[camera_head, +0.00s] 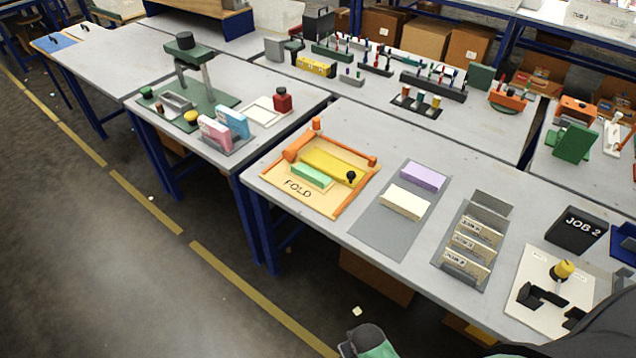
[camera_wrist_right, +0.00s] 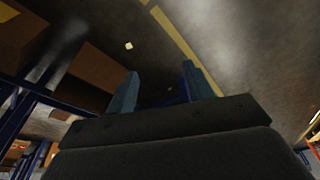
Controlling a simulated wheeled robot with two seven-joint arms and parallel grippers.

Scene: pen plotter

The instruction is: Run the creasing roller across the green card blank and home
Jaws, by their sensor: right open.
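The green card blank (camera_head: 312,177) lies on the cream FOLD board (camera_head: 325,203), inside an orange frame (camera_head: 352,200). A yellow bar (camera_head: 328,164) with a black knob (camera_head: 351,177) lies just behind the card, between the frame's side rails. It appears to be the creasing roller. My right gripper (camera_wrist_right: 160,72) shows in the right wrist view with two blue fingers apart and nothing between them. The floor and blue table legs show beyond it. I cannot make out its fingers in the head view. My left gripper is not in view.
Right of the board, a grey mat (camera_head: 372,228) holds a purple block (camera_head: 423,176) and a cream block (camera_head: 404,202). Further right are a card rack (camera_head: 462,277), a black JOB 2 block (camera_head: 576,231) and a white plate (camera_head: 522,262) with black and yellow fittings. A gap separates the left table.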

